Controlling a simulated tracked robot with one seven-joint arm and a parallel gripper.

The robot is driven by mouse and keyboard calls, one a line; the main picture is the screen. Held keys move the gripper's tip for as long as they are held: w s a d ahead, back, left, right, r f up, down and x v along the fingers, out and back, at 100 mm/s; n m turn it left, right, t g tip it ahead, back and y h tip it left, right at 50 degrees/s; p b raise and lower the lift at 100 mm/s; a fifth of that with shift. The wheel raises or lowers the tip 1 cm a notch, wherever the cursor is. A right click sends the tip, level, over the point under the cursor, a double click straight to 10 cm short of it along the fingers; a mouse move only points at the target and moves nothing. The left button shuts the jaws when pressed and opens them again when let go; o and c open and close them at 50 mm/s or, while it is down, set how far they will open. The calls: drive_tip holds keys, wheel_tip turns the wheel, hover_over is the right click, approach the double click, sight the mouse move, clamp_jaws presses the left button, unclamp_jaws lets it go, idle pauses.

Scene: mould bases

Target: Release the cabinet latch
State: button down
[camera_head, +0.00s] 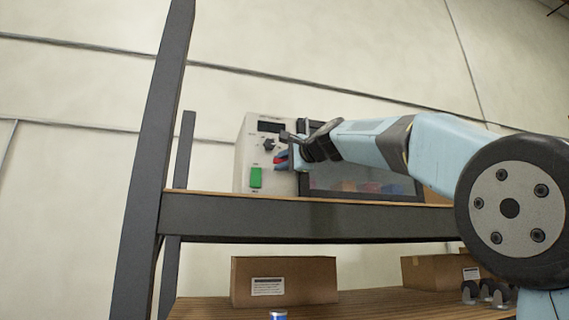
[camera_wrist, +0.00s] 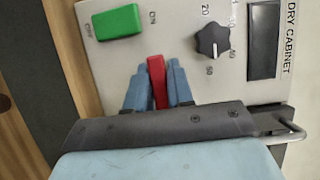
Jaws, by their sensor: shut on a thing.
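The dry cabinet (camera_head: 245,158) stands on the upper shelf, with a grey control panel at its left and a dark-framed glass door (camera_head: 350,190) at its right. A red latch (camera_wrist: 157,78) sticks out of the panel and shows upright in the wrist view. My gripper (camera_wrist: 157,84) has its blue fingers on both sides of the red latch, shut on it. In the head view my gripper (camera_head: 283,160) is at the right edge of the panel, and the latch is partly hidden there.
The panel has a green switch (camera_wrist: 118,22) and a black knob (camera_wrist: 212,41) close to my fingers. A metal handle (camera_wrist: 288,131) is beside my wrist. A shelf upright (camera_head: 155,140) rises at left. Boxes (camera_head: 284,281) sit on the lower shelf.

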drive_tip(key=shift+a+f, duration=0.1)
drive_tip(key=shift+f, duration=0.05)
drive_tip(key=n, duration=0.1)
drive_tip(key=f+n+g+h, duration=0.1)
drive_tip(key=n, duration=0.1)
drive_tip(key=f+n, duration=0.1)
drive_tip(key=shift+w+n+h, duration=0.2)
drive_tip(key=shift+n+h, duration=0.2)
drive_tip(key=n+h, duration=0.1)
drive_tip(key=d+f+n+h, duration=0.1)
drive_tip(key=n, duration=0.1)
drive_tip(key=shift+w+d+f+g, duration=0.1)
drive_tip(key=shift+d+f+g, duration=0.05)
drive_tip(key=shift+g, duration=0.25)
drive_tip(key=n, duration=0.1)
drive_tip(key=d+n+h, duration=0.1)
drive_tip(key=shift+w+f+n+h, duration=0.15)
drive_tip(key=shift+f+n+h, duration=0.15)
drive_tip(key=shift+f+n, duration=0.1)
drive_tip(key=shift+w+d+n+h, duration=0.1)
drive_tip(key=shift+d+n+h, duration=0.35)
drive_tip(key=shift+n, duration=0.25)
drive_tip(key=shift+w+d+n+h, duration=0.1)
drive_tip(key=shift+d+n+h, duration=0.2)
drive_tip(key=shift+n+h, duration=0.35)
drive_tip(key=shift+t, duration=0.3)
